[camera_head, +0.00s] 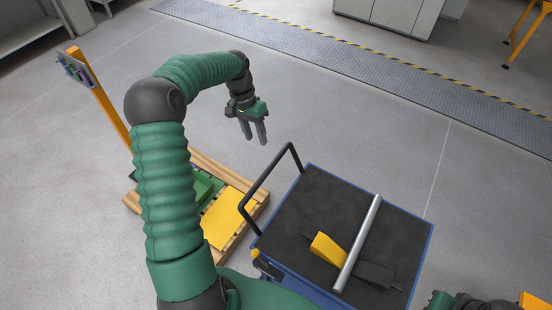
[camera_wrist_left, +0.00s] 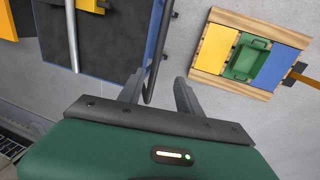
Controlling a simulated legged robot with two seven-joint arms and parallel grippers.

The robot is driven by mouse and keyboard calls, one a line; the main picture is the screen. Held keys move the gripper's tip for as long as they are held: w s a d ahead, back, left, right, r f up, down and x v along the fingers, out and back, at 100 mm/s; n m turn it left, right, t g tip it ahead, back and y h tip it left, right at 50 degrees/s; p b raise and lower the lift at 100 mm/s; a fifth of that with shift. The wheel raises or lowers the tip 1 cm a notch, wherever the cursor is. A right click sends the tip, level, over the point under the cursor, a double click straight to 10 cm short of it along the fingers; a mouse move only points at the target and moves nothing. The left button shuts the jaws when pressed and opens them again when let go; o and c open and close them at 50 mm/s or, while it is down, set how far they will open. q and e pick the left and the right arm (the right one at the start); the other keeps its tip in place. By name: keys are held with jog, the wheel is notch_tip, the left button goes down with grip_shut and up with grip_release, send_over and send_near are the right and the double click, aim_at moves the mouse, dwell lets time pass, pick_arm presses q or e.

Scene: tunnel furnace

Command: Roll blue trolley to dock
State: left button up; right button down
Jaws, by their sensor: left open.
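The blue trolley (camera_head: 403,215) has a dark flat deck with blue edges. Its black loop handle (camera_head: 268,180) rises at its left side. My left gripper (camera_head: 256,141) is open and empty, beyond and slightly left of the handle's top in the head view. In the left wrist view the handle (camera_wrist_left: 156,62) shows between the two spread fingers (camera_wrist_left: 160,82), but no contact shows and the depth gap is unclear. The trolley deck (camera_wrist_left: 108,45) fills the upper left there. No dock can be clearly identified. Part of my right arm shows at the lower right; its fingers are out of frame.
A wooden pallet (camera_head: 258,212) with coloured panels and an orange post (camera_head: 101,98) stands left of the trolley. Beyond lies open grey floor and a yellow-black edged strip (camera_head: 330,72).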

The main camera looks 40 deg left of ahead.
pick_arm(q)
notch_tip(320, 180, down, 3)
jog(key=d, duration=0.3)
jog(key=p, duration=0.1)
send_over(266, 170)
jog(key=x, duration=0.4)
jog(key=shift+s+a+f, duration=0.2)
jog(key=shift+a+f, duration=0.1)
jog(key=shift+f, duration=0.05)
notch_tip(266, 170, down, 8)
jog(key=a+p, duration=0.1)
jog(key=shift+r, duration=0.15)
jog(key=shift+w+d+r, duration=0.15)
jog(key=shift+d+r, duration=0.05)
jog(key=shift+d, duration=0.6)
jog(key=shift+c, duration=3.7)
jog(key=shift+a+f, duration=0.1)
jog(key=shift+a, duration=0.5)
grip_shut()
jog(key=shift+d, duration=0.25)
pick_arm(e)
jog(key=shift+s+d+r, duration=0.1)
jog(key=shift+d+r, duration=0.8)
jog(key=shift+r, duration=0.1)
jog(key=shift+a, duration=0.1)
